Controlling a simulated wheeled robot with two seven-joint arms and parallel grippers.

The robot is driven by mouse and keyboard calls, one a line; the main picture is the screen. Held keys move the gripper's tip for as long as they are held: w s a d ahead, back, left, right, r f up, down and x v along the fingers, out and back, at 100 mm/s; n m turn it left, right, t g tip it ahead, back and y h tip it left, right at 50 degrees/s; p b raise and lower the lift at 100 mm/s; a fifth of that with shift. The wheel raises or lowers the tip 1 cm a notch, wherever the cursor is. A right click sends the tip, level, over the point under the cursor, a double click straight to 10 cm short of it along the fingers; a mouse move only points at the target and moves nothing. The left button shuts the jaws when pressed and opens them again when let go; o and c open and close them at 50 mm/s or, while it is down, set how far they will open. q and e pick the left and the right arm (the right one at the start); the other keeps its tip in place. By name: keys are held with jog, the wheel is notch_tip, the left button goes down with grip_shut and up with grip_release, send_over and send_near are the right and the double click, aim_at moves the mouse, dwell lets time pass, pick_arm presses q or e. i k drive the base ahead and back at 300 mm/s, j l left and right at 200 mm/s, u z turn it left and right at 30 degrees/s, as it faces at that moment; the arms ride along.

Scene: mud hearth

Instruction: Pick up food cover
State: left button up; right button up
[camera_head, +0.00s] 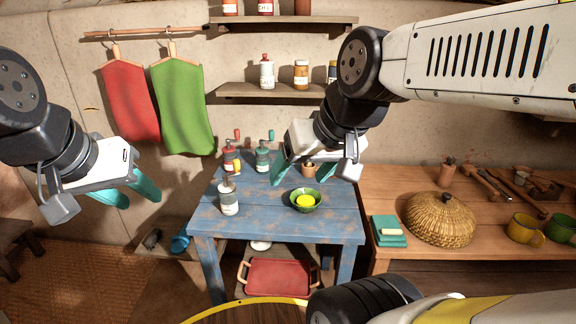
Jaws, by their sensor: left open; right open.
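The food cover (441,222) is a woven, straw-coloured dome with a dark knob on top. It rests on the wooden counter at the right. My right gripper (303,175) has teal fingers and is open and empty above the back of the blue table, to the left of the cover and well apart from it. My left gripper (128,195) is open and empty at the far left, in front of the hanging cloths and far from the cover. Anything under the cover is hidden.
A blue table (270,223) holds a green bowl (317,194) with something yellow, and several bottles. Teal folded cloths (384,232) lie just left of the cover. Yellow (521,230) and green (562,229) mugs stand to its right, with wooden utensils (490,184) behind. A red tray (278,277) sits below the table.

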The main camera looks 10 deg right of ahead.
aim_at(438, 218)
jog(key=z, duration=1.85)
jog(key=i+l, duration=0.1)
jog(key=i, duration=0.45)
jog(key=i+l+u, duration=0.15)
jog(key=i, duration=0.45)
